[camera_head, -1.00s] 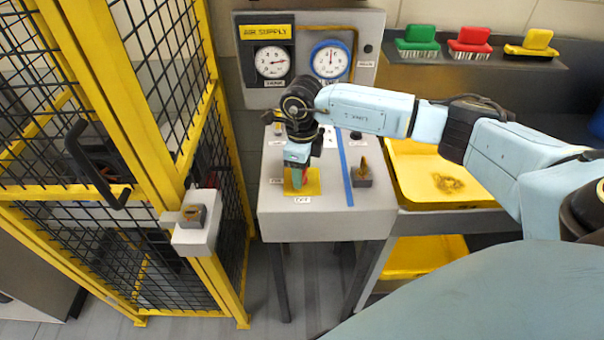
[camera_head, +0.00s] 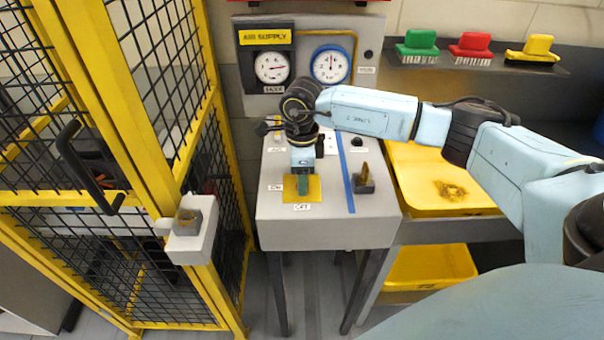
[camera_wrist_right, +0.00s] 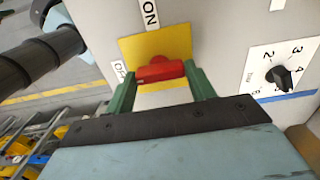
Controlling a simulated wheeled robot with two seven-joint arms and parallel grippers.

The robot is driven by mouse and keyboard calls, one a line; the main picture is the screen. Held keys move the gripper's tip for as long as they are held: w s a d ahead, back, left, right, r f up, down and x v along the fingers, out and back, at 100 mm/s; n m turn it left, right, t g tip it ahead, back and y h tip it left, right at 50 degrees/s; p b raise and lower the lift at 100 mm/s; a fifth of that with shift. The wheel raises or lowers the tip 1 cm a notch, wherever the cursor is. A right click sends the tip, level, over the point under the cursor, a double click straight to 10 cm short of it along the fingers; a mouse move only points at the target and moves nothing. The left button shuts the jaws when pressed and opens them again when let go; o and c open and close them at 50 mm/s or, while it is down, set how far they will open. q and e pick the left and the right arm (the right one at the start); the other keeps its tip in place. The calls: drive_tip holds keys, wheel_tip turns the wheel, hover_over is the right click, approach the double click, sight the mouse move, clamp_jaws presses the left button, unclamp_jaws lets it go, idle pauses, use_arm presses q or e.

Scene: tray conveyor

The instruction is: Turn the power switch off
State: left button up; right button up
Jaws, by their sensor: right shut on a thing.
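The power switch is a red handle (camera_wrist_right: 160,70) on a yellow plate (camera_head: 314,187) on top of the grey panel. In the right wrist view the handle lies crosswise, its left end toward the partly hidden label that starts "OF"; the "ON" label (camera_wrist_right: 150,14) is above the plate. My right gripper (camera_head: 303,186) points down over the plate and hides the handle in the head view. Its green fingers stand on either side of the handle, shut on it. My left gripper is not in view.
A grey panel (camera_head: 330,232) carries a blue stripe, another switch (camera_head: 364,181) and a dial (camera_wrist_right: 283,76). Gauges (camera_head: 272,67) stand behind it. A yellow fence (camera_head: 140,110) with a latch box (camera_head: 190,228) is at left, yellow trays (camera_head: 440,185) at right.

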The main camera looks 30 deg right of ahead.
drive_tip(key=shift+r, duration=0.15)
drive_tip(key=o, duration=1)
wheel_tip(320, 180, up, 13)
drive_tip(key=shift+r+b, duration=0.15)
drive_tip(key=shift+b, duration=0.3)
drive_tip(key=shift+a, duration=0.1)
